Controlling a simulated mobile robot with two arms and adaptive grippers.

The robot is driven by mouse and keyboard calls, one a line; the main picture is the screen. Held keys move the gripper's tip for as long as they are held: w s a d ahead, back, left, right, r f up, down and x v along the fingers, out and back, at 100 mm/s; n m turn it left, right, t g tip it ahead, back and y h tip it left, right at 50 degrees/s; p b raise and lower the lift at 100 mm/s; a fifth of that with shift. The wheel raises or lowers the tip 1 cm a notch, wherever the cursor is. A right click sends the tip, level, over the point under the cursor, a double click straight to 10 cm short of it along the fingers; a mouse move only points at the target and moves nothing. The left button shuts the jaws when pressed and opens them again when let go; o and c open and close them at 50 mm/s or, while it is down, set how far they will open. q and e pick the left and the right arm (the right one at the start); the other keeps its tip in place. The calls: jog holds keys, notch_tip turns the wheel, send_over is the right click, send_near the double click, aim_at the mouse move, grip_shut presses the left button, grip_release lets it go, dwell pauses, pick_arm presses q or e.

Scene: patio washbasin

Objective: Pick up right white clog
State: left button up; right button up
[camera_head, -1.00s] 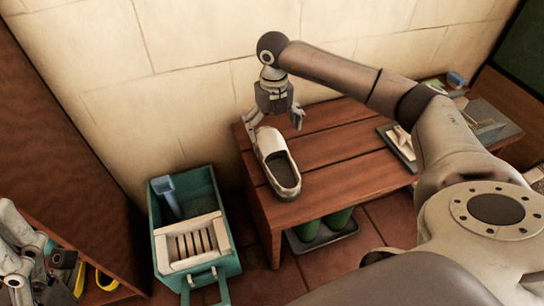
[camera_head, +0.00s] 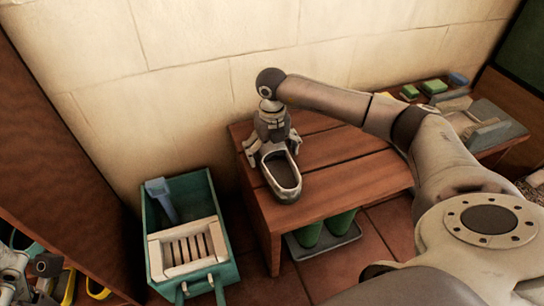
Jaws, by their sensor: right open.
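A white clog (camera_head: 289,194) with a dark inside lies on the left end of the wooden bench (camera_head: 345,177). Only one clog is plain to see. My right gripper (camera_head: 272,155) is open, pointing down over the clog's far end. Its fingers are on the left and right sides of that end; whether they touch it I cannot tell. The gripper hides part of the clog's far end. My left gripper (camera_head: 22,278) shows partly at the lower left edge, away from the bench, and its jaw state is unclear.
A teal crate (camera_head: 224,225) with a blue brush (camera_head: 160,198) and a pale slatted piece (camera_head: 188,247) stands left of the bench. Green boots (camera_head: 308,234) stand on a tray below it. Green blocks (camera_head: 433,87) and a grey tray (camera_head: 500,118) are at the right. A wall is behind.

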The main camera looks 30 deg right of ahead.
jog(key=shift+r, duration=0.1)
jog(key=c, duration=1)
